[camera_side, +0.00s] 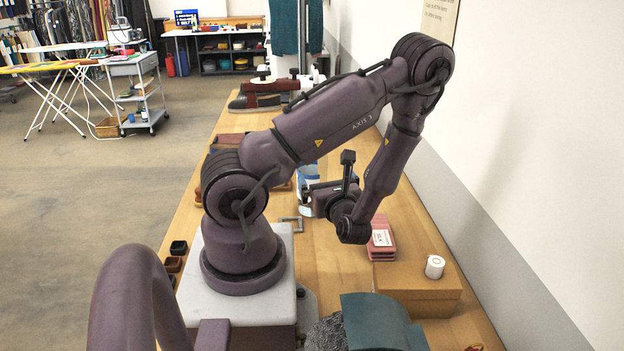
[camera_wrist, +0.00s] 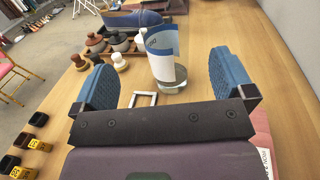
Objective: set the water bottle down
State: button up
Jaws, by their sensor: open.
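The water bottle (camera_wrist: 163,66) appears to be the white cylinder with a blue band in the wrist view. It stands on the wooden table, leaning slightly in the picture, with a grey round part at its foot. My gripper (camera_wrist: 160,62) is open, its two blue pads wide apart on either side of the bottle in the picture. I see clear gaps between the bottle and both pads. In the side view a white and blue thing (camera_side: 308,174), likely the bottle, shows just beyond my gripper (camera_side: 305,203), partly hidden by my arm.
A grey square frame (camera_wrist: 143,99) lies near the bottle. Lidded pots (camera_wrist: 117,42) and a blue shoe (camera_wrist: 135,20) are behind. Small dark boxes (camera_wrist: 38,119) line the left edge. A pink stack (camera_side: 382,242) and a cardboard box (camera_side: 415,281) with a white roll (camera_side: 435,267) stand right.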

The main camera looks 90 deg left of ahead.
aim_at(316, 165)
jog(key=shift+m+t, duration=0.3)
jog(key=shift+m, duration=0.1)
jog(key=a, duration=0.5)
jog(key=s+a+f, duration=0.1)
jog(key=a, duration=0.1)
jog(key=shift+s+a, duration=0.1)
jog(key=shift+a, duration=0.15)
jog(key=a, duration=0.3)
jog(key=s+a, duration=0.1)
jog(key=a, duration=0.1)
jog(key=shift+a+f, duration=0.25)
jog(key=c, duration=1.4)
jog(key=shift+r, duration=0.1)
grip_shut()
